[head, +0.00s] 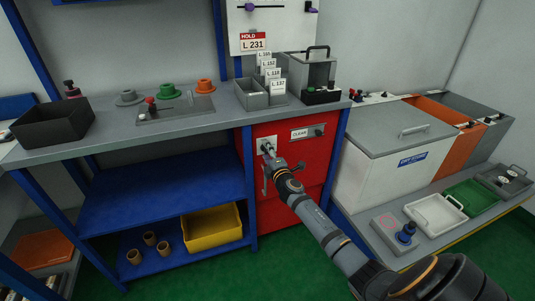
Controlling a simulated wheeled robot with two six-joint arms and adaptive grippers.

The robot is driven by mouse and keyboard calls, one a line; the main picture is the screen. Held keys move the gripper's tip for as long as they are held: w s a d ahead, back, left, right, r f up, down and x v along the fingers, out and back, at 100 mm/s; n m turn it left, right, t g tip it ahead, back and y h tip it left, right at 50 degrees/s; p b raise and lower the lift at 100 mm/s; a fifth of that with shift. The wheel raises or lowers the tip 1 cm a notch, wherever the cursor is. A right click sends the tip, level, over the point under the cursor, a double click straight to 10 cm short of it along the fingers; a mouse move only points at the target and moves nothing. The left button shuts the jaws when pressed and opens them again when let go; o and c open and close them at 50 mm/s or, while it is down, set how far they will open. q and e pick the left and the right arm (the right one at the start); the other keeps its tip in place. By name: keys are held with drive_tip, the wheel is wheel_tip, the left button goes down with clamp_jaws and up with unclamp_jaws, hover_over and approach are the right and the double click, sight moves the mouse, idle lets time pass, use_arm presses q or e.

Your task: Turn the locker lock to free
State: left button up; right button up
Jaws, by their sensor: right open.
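The red locker (290,205) stands under the right end of the workbench, its door shut. A pale plate with the lock (266,143) sits at the upper left of its front. A white label reading CLEAR (300,133) and a small dark fitting (319,131) are to the right. My right gripper (269,152) is open, right at the lock, with its fingertips over the lower part of the plate. The gripper hides part of the lock, so I cannot tell which way it is turned or whether the fingers touch it. My left gripper is not in view.
A vertical handle (265,180) is on the locker just below my right gripper. The grey worktop (210,124) overhangs the locker. A blue post (335,160) borders it on the right, beside a large white bin (385,165). The green floor in front is clear.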

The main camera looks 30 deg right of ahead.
drive_tip(key=v, duration=1.2)
